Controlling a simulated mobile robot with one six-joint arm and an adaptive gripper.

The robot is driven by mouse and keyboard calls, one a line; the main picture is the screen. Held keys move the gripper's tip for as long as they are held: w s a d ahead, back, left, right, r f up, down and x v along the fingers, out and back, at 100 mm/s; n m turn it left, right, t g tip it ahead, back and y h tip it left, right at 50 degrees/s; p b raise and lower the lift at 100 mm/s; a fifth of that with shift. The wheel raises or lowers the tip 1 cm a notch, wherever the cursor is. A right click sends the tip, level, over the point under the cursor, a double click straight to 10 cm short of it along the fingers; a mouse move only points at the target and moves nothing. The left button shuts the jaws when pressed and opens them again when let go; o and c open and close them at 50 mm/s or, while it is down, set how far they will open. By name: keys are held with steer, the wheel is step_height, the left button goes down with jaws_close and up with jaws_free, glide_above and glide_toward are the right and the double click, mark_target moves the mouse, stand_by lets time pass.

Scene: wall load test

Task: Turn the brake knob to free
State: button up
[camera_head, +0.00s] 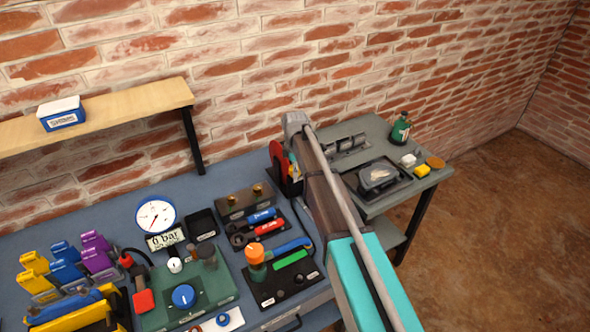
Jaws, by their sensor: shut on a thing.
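Two knobs show on the bench, and I cannot tell which one is the brake knob. A round blue knob (183,296) with a white mark sits on a green box (215,290). An orange knob (255,252) stands upright on a black plate (288,291) to its right. Their settings are too small to read. My arm reaches in from the lower right, right of both knobs, and its far end is near the wall. My gripper cannot be made out; what it holds does not show. Nothing visible touches either knob.
Yellow, blue and purple blocks crowd the left. A grey side table (371,138) holds a tray and a green bottle (401,128). Floor at right is clear.

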stand_by(0.3)
steer(key=o, duration=1.1)
steer(key=shift+o, duration=0.2)
steer(key=shift+m, duration=0.5)
steer(key=m, duration=1.3)
steer(key=shift+m, duration=0.4)
step_height(320, 180, up, 14)
steer(key=p, duration=1.3)
steer(key=shift+d+p, duration=0.15)
steer(key=shift+p, duration=0.25)
steer(key=shift+f, duration=0.1)
